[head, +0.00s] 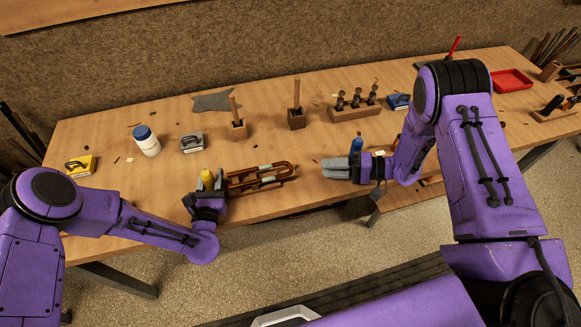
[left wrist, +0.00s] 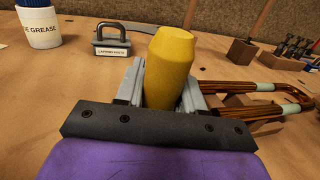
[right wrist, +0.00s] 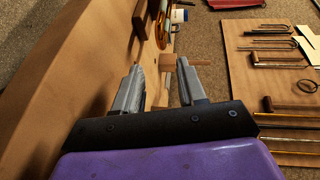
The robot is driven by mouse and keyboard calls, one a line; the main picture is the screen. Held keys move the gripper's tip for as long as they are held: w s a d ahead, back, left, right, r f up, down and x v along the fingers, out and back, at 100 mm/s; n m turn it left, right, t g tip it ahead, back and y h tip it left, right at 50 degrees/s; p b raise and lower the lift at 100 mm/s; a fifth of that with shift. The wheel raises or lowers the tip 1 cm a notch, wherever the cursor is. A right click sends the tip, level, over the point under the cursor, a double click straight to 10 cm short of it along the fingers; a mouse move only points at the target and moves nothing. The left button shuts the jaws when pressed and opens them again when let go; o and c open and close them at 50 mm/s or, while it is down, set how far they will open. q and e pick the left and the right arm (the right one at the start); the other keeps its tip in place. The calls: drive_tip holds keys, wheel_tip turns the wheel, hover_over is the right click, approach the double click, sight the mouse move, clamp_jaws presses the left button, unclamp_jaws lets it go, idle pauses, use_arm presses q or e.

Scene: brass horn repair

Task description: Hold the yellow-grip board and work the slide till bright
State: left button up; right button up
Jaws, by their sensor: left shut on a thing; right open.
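The yellow grip (head: 207,177) stands upright near the bench's front edge, and it also shows in the left wrist view (left wrist: 170,68). My left gripper (head: 206,190) is shut around it. The board under the grip is mostly hidden by the gripper. The brass-brown slide (head: 262,178), long tubes with pale bands and a bow at the right end, lies just right of the grip; it also shows in the left wrist view (left wrist: 260,98). My right gripper (head: 328,168) is open and empty, right of the slide's bow and apart from it, pointing left.
A blue upright object (head: 356,145) stands behind my right gripper. A red tray (head: 511,80) is far right.

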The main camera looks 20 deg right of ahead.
sight(290, 167)
drive_tip(key=x, duration=1.2)
clamp_jaws()
